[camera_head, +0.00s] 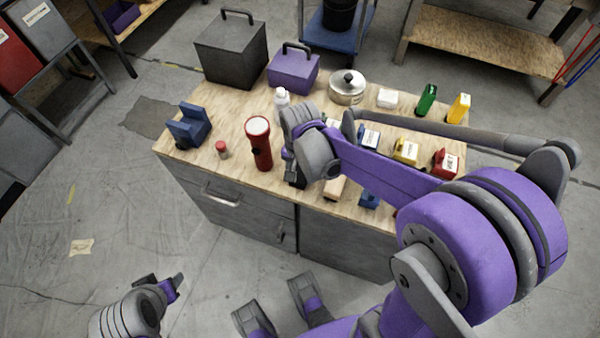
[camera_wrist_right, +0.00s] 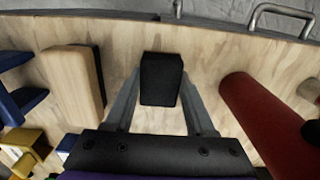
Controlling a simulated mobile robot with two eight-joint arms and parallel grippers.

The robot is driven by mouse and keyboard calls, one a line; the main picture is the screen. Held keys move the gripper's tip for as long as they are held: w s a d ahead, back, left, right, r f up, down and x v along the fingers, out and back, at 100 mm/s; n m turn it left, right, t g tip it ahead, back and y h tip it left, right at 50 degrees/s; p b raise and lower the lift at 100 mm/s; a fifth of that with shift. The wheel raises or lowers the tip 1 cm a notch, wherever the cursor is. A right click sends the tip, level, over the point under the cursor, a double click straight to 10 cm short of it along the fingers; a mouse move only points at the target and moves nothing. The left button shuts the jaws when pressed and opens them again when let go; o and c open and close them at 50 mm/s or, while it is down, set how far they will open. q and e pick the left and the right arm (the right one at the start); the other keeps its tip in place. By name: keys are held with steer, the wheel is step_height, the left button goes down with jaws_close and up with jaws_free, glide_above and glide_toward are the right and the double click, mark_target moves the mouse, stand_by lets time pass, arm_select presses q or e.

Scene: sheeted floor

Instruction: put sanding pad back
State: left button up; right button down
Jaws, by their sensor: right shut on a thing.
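My right gripper (camera_wrist_right: 160,88) is shut on a black block, which looks like the sanding pad (camera_wrist_right: 162,72), in the wrist view. The pad sits between the two fingers above the plywood top. In the head view the right wrist hangs over the front middle of the workbench (camera_head: 190,162), just right of the red flashlight (camera_head: 259,146); the pad is mostly hidden there by the gripper. My left arm shows low at the left of the head view, away from the bench; its jaw state is unclear.
The flashlight also stands close on the right in the wrist view (camera_wrist_right: 262,115). A wooden block with a dark side (camera_wrist_right: 72,82) lies to the left. A blue holder (camera_head: 190,128), a small red-capped jar (camera_head: 222,150), a pot (camera_head: 347,90) and coloured items share the bench.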

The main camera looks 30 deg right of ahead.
mark_target(300, 173)
steer(key=shift+f, duration=0.1)
steer(key=shift+c, duration=1.2)
jaws_free()
steer(key=shift+r, duration=0.25)
step_height(300, 173, up, 11)
steer(key=p, duration=0.2)
steer(key=s+a+f+n+t, duration=0.1)
steer(key=s+f+n+t, duration=0.1)
steer(key=s+n, duration=0.3)
steer(key=s+a+f+n+t, duration=0.1)
steer(key=s+a+n+t, duration=0.1)
steer(key=s+n, duration=0.3)
steer(key=shift+s+f+t, duration=0.35)
steer(key=shift+s+t, duration=0.15)
steer(key=shift+s, duration=0.3)
